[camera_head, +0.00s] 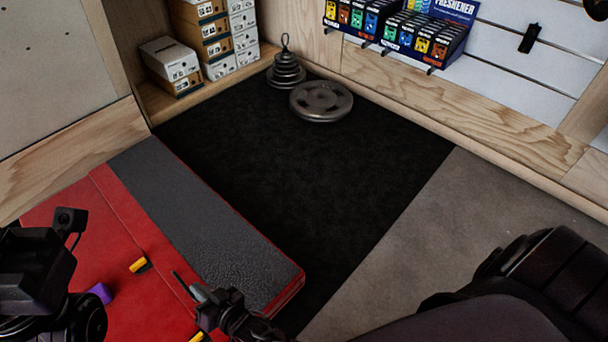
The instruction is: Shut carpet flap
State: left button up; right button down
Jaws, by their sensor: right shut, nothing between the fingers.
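A red pad (60,200) lies at the lower left. A dark grey carpet flap (205,220) lies flat along the pad's right side, its red edge showing at the near right corner. My right gripper (190,289) is shut and empty over the pad, beside the flap's near left edge. I cannot tell whether it touches the flap. My left arm's dark wrist (45,265) is at the lower left over the pad; its fingers cannot be made out.
A small yellow-and-black piece (139,265) and a purple piece (101,292) lie on the pad. A black mat (320,190) stretches beyond it, with a weight plate (321,102) and stacked weights (286,72) at its far end. Shoe boxes (170,66) stand on a low shelf.

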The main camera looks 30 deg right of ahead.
jog(key=f, duration=0.1)
jog(key=a+f+b, duration=0.1)
jog(key=f, duration=0.1)
jog(key=shift+s+a+f+b, duration=0.2)
jog(key=shift+s+a+b, duration=0.1)
jog(key=shift+a, duration=0.05)
